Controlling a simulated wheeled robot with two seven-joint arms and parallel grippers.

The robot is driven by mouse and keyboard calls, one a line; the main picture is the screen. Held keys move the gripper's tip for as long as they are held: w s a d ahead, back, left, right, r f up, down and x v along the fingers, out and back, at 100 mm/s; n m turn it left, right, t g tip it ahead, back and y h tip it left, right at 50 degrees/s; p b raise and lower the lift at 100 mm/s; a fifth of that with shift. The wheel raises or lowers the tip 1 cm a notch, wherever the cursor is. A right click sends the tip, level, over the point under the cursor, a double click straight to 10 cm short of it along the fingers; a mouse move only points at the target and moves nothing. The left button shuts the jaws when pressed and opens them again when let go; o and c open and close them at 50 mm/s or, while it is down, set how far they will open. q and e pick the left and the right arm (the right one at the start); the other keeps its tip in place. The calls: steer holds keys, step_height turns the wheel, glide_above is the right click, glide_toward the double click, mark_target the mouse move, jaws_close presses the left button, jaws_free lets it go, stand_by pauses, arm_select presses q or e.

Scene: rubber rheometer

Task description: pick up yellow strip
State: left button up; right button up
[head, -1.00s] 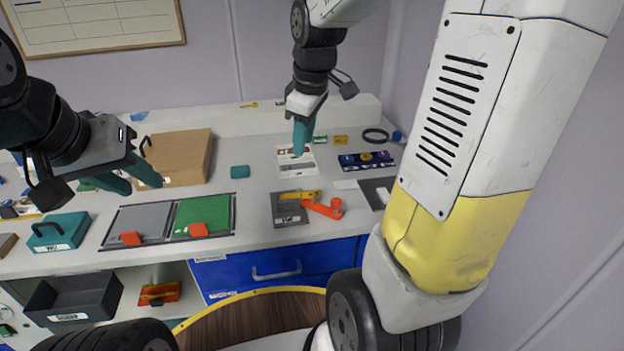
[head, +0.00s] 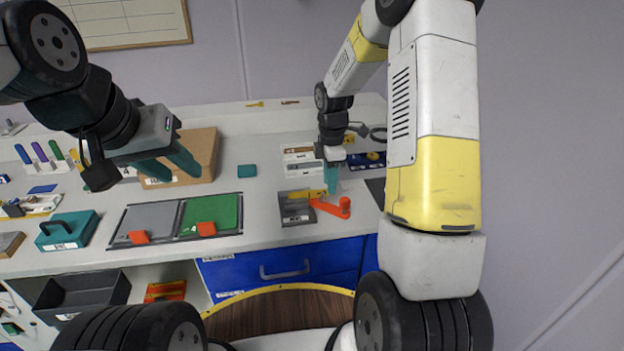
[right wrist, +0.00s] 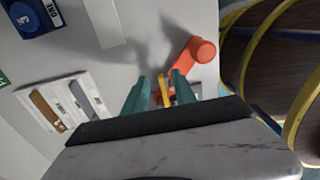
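A yellow strip (head: 305,194) lies across the top of a grey device (head: 296,212) with an orange lever (head: 332,207) on the counter. My right gripper (head: 331,188) points down just behind the lever, near the strip's right end. In the right wrist view, the open right gripper (right wrist: 158,82) has teal fingers on both sides of a yellow piece (right wrist: 163,90), with the orange lever (right wrist: 195,53) beyond. Whether the fingers touch it is unclear. My left gripper (head: 183,176) is open and empty, in front of the cardboard box.
A board with grey and green pads (head: 210,216) lies left of the device. A white tray (right wrist: 66,102) lies near the right gripper. Blue drawers (head: 320,262) are below.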

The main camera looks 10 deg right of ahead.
step_height(320, 180, down, 2)
steer(key=shift+f, duration=0.15)
jaws_close()
stand_by(0.3)
